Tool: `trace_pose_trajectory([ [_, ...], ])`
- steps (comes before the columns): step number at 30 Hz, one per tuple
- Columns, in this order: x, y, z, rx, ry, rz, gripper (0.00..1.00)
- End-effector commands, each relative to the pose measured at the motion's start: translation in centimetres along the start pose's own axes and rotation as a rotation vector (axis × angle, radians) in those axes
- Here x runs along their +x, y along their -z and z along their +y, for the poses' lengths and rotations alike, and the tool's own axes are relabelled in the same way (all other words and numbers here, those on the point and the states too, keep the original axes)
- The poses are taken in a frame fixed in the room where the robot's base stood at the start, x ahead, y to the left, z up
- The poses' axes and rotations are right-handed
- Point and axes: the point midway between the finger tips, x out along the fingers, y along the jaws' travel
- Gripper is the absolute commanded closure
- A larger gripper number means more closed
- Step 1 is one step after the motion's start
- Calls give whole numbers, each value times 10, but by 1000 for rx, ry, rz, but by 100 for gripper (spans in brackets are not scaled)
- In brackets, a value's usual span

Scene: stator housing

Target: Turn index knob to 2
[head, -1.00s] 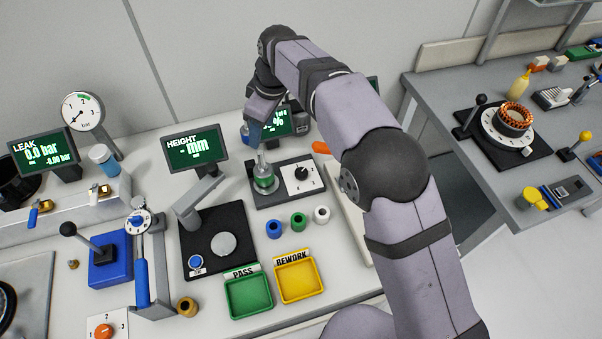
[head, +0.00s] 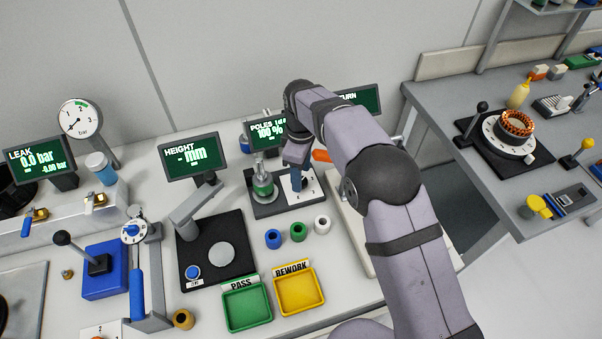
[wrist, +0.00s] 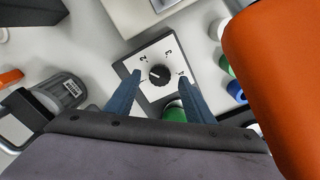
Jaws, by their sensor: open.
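The index knob (wrist: 160,75) is a small black dial on a white plate (wrist: 152,94) marked 1 to 4, seen in the wrist view. Its pale mark seems to point left, towards the 1 and 2 side; the exact number is unclear. My gripper (wrist: 159,79) is open, with its two blue fingers on either side of the knob. I cannot tell whether they touch it. In the head view my gripper (head: 296,188) is over the dial plate (head: 313,188) and hides the knob.
A fixture with a green part (head: 262,184) stands just left of the dial. Blue, green and white rings (head: 298,232) lie in front. The POLES screen (head: 266,131) stands behind. A large orange shape (wrist: 280,70) fills the wrist view's right side.

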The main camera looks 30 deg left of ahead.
Motion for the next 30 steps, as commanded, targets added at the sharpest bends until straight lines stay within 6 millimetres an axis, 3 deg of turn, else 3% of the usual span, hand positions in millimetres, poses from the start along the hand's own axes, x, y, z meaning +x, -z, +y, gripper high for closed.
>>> trace_pose_trajectory([
  [6, 15, 0, 0, 0, 1, 0, 52],
  [15, 18, 0, 0, 0, 0, 1, 52],
  [21, 17, 0, 0, 0, 0, 1, 93],
  [30, 17, 0, 0, 108, 0, 1, 93],
])
